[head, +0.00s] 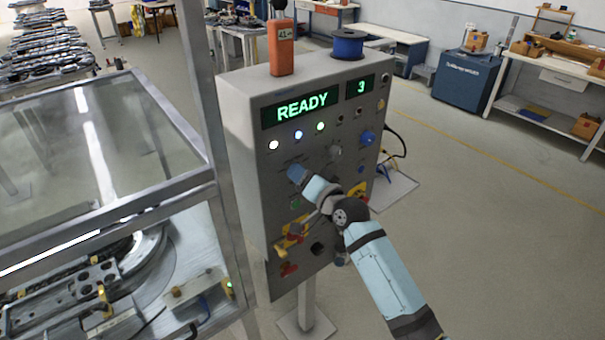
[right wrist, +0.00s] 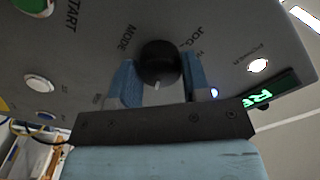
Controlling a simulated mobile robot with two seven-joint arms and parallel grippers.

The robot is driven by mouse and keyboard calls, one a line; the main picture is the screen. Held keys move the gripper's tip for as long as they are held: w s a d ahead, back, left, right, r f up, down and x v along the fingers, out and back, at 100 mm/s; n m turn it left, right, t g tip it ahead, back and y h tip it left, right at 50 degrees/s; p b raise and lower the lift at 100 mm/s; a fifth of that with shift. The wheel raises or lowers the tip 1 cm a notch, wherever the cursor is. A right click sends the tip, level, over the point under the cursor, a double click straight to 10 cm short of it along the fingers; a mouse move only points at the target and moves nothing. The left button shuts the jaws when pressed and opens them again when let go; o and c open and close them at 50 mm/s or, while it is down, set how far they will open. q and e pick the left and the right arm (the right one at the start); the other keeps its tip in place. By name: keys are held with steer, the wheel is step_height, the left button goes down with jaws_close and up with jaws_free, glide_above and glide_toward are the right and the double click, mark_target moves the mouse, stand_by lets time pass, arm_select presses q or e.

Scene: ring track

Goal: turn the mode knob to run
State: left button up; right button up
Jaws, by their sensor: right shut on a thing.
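The mode knob (right wrist: 160,62) is a round black knob on the grey control panel (right wrist: 95,45), beside the printed words MODE and JOG. A short white mark on it points down toward my gripper's palm in the right wrist view. My right gripper (head: 297,174) is at the panel face, with its two blue fingers on either side of the knob, shut on it. In the head view the gripper hides the knob. The control panel (head: 238,140) also shows in the head view, with a green READY display (head: 303,105). My left gripper is not in view.
Other buttons and a blue knob (head: 367,138) surround the gripper on the panel. Yellow and red parts (head: 292,235) are below it. An orange handheld unit (head: 282,48) and a blue spool (head: 347,44) stand on top. A glass-covered machine (head: 90,150) is close at left.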

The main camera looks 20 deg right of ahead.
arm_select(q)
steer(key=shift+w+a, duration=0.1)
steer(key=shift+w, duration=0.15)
arm_select(e)
steer(key=shift+r, duration=0.1)
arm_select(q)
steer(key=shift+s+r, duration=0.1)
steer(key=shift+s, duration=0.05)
arm_select(e)
steer(key=o, duration=0.9)
steer(key=shift+s, duration=0.1)
arm_select(q)
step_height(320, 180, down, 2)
steer(key=b, duration=0.3)
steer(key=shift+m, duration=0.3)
arm_select(e)
steer(key=v, duration=1.3)
steer(key=shift+s+d, duration=0.15)
steer(key=shift+s, duration=0.1)
